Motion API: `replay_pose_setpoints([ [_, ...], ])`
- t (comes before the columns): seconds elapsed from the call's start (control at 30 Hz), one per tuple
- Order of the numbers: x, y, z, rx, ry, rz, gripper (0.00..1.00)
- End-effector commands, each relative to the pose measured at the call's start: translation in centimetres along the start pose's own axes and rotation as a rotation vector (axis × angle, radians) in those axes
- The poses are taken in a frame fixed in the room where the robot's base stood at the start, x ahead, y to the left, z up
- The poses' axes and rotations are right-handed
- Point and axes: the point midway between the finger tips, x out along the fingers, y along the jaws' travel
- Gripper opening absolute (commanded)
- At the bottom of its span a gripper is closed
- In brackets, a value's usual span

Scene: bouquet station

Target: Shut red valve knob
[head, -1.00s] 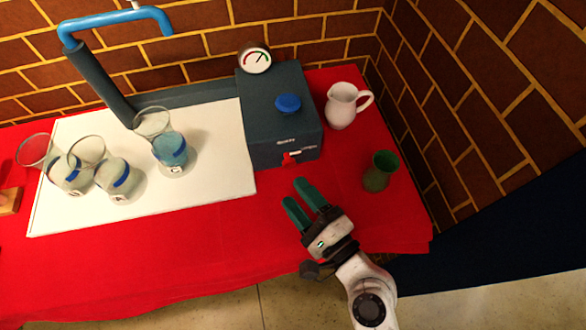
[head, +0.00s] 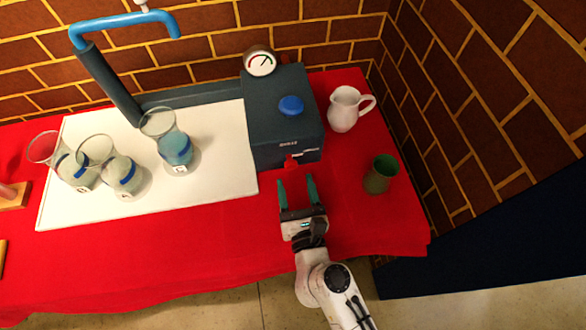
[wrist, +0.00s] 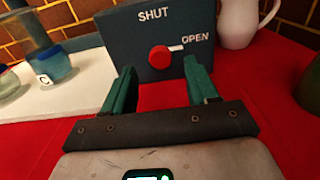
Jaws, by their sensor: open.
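The red valve knob (wrist: 160,57) sits on the front face of a dark grey box (head: 265,115). In the wrist view its white pointer (wrist: 177,47) points right, toward the word OPEN; the word SHUT is above the knob. The knob also shows low on the box front in the head view (head: 291,162). My gripper (head: 297,182) is open and empty, its two green fingers pointing at the box. In the wrist view the knob appears between the fingertips (wrist: 161,78), beyond them and not touched.
A white pitcher (head: 345,108) and a green cup (head: 380,175) stand to the right. Several glass vases, one of them blue-filled (head: 175,148), stand on the white board (head: 220,170) at left.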

Motion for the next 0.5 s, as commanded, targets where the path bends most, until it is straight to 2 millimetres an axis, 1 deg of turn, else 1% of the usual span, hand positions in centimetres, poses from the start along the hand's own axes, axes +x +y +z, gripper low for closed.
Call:
replay_pose_setpoints([
  [0.03, 1.0, 0.0, 0.2, -0.001, -0.002, 0.000, 0.58],
  [0.2, 3.0, 0.0, 0.1, -0.001, -0.001, 0.000, 0.58],
  [0.33, 3.7, 0.0, 0.0, -0.001, -0.001, 0.000, 0.58],
  [0.5, 3.9, 0.0, 0.0, -0.001, 0.000, 0.000, 0.58],
])
